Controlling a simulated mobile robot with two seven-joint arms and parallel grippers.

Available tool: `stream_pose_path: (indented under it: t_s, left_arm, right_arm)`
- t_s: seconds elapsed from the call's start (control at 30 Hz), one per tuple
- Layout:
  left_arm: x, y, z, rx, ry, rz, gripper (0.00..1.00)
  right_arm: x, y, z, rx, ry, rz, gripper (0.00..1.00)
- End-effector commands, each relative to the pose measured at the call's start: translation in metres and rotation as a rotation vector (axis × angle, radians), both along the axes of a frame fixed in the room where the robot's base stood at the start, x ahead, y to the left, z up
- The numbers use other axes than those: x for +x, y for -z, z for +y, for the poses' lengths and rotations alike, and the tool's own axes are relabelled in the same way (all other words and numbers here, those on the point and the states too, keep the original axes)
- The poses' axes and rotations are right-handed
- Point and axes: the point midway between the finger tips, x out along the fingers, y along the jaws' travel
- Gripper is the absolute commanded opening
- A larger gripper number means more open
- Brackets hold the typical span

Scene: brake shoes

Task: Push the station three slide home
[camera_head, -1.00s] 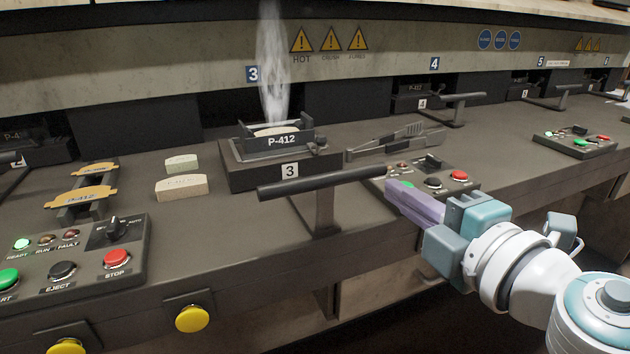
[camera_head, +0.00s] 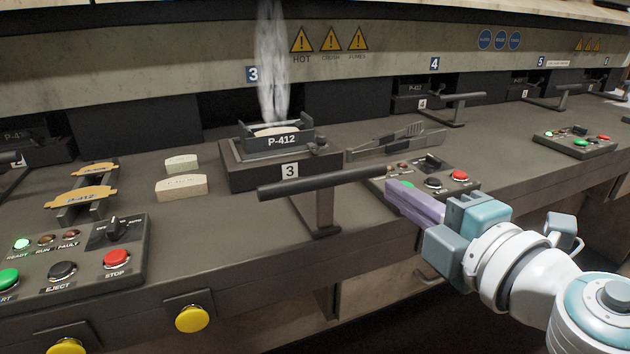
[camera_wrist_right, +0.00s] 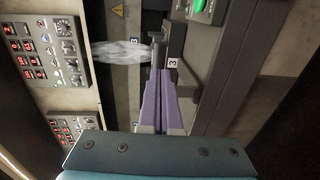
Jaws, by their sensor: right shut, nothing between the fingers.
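The station three slide (camera_head: 240,179) is a dark block marked 3, standing out on the bench in front of the opening under the 3 sign. It bears a P-412 plate (camera_head: 283,141) and a pale piece, with steam rising above. Its bar handle (camera_head: 310,186) stands on a post in front. My right gripper (camera_head: 391,188) is shut and empty, its purple fingertips at the right end of the bar; I cannot tell whether they touch. In the right wrist view the fingers (camera_wrist_right: 158,98) point toward the slide's 3 label (camera_wrist_right: 172,63). My left gripper is not in view.
Tongs (camera_head: 400,140) lie right of the slide. A control box (camera_head: 465,187) sits behind my fingers. Two pale blocks, one of them (camera_head: 181,187) nearer, lie left of the slide. Another control box (camera_head: 85,255) is at the front left. Yellow buttons (camera_head: 192,319) line the bench front.

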Motion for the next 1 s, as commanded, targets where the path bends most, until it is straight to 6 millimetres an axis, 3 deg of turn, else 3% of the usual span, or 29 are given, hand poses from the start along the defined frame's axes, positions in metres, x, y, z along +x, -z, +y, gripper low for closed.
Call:
stream_pose_path:
  t_s: [1.0]
  left_arm:
    - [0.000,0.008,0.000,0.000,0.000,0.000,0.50]
  right_arm:
    - [0.034,0.001,0.012,0.001,0.000,-0.001,0.00]
